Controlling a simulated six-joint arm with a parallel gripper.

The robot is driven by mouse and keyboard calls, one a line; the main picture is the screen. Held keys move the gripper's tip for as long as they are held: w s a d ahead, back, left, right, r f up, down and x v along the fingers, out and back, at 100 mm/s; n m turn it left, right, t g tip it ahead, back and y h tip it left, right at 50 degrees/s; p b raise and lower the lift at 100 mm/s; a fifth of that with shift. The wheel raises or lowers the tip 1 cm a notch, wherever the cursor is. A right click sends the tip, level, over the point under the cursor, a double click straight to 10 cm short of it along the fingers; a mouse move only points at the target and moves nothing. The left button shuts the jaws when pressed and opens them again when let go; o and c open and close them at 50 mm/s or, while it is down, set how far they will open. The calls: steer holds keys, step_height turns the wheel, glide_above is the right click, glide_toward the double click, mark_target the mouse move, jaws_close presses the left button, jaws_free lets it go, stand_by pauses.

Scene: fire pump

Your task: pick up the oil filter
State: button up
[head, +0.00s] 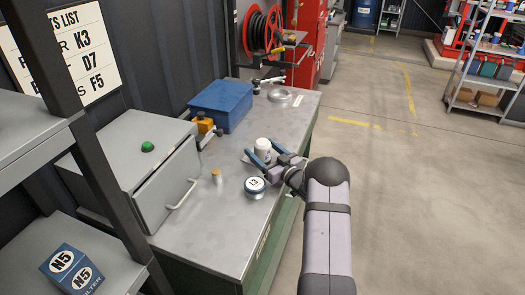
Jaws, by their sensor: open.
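A white cylinder (263,146), which looks like an oil filter, stands upright on the grey metal workbench (225,222). My gripper (261,150) reaches in from the right, low over the bench. Its blue fingers are open, one on each side of the white cylinder. I cannot tell whether they touch it. The lower part of the cylinder is partly hidden by the near finger. A round blue can (255,190) with a white marked top stands on the bench in front of my gripper.
A small brown-topped bottle (216,176) stands left of the can. A grey cabinet (140,180) with a handle, a blue box (222,104), a yellow device (205,124) and a round metal dish (280,96) are on the bench. A blue N5 filter box (72,273) sits on the left shelf.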

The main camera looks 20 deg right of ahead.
steer(key=shift+c, duration=0.5)
steer(key=c, duration=1.3)
steer(key=shift+r, duration=0.15)
step_height(320, 180, up, 10)
steer(key=shift+f+b, duration=0.1)
steer(key=shift+b, duration=1.05)
